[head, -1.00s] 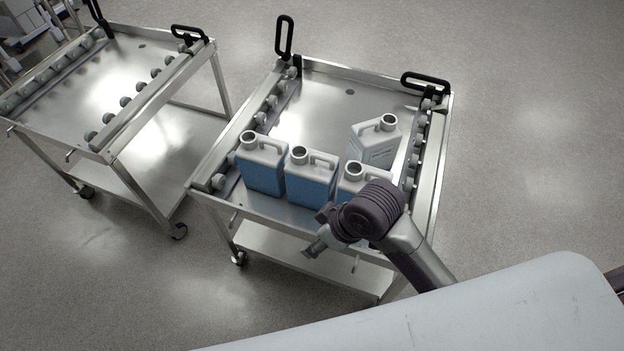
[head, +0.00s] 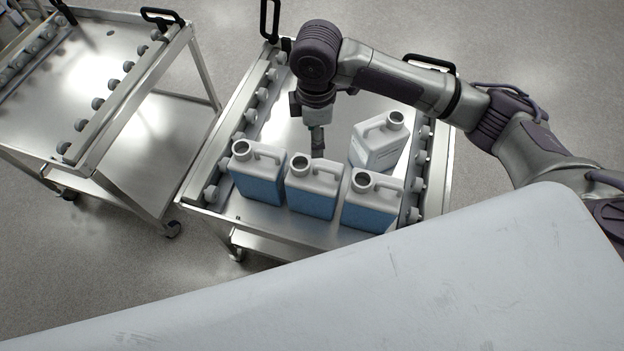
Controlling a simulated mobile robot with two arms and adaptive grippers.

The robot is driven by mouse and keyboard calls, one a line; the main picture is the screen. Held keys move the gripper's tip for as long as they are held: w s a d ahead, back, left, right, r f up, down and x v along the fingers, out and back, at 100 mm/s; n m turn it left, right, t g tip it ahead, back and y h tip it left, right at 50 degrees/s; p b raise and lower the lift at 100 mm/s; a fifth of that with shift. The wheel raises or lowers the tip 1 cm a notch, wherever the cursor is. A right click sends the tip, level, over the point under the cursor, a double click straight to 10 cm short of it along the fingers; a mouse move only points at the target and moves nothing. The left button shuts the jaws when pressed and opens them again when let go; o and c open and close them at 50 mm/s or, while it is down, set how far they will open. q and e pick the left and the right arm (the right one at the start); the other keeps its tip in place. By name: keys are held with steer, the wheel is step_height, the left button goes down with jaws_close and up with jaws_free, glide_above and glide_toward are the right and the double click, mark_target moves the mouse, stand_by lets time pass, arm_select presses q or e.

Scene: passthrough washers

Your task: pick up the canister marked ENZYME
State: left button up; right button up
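Several canisters stand on the steel cart (head: 245,213). Three have blue lower parts and form a front row: a left one (head: 258,185), a middle one (head: 312,197) and a right one (head: 371,210). A paler canister (head: 377,148) stands turned behind the right one, with small print on its side. I cannot read ENZYME on any of them. My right gripper (head: 317,148) points down just behind the middle canister; its fingertips are partly hidden by it, and whether they are open is unclear. My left gripper is out of view.
Rollers (head: 250,117) and raised rails line both sides of the cart. Black handles (head: 431,64) rise at its back corners. A second, empty roller cart (head: 100,60) stands to the left. A white surface (head: 350,290) fills the front.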

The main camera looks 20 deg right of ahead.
mark_target(315, 163)
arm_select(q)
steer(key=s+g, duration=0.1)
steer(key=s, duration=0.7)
arm_select(e)
steer(key=f, duration=0.2)
steer(key=s+f, duration=0.1)
steer(key=f, duration=0.1)
steer(key=shift+f+p, duration=0.1)
steer(key=shift+p, duration=0.2)
steer(key=f, duration=0.1)
steer(key=f+p, duration=0.1)
steer(key=f, duration=0.1)
steer(key=shift+w+f, duration=0.15)
steer(key=shift+w, duration=0.25)
step_height(315, 163, down, 2)
steer(key=shift+s+f+p, duration=0.1)
steer(key=shift+f+p, duration=0.1)
steer(key=shift+p, duration=0.3)
steer(key=shift+f, duration=0.35)
steer(key=c, duration=0.6)
jaws_close()
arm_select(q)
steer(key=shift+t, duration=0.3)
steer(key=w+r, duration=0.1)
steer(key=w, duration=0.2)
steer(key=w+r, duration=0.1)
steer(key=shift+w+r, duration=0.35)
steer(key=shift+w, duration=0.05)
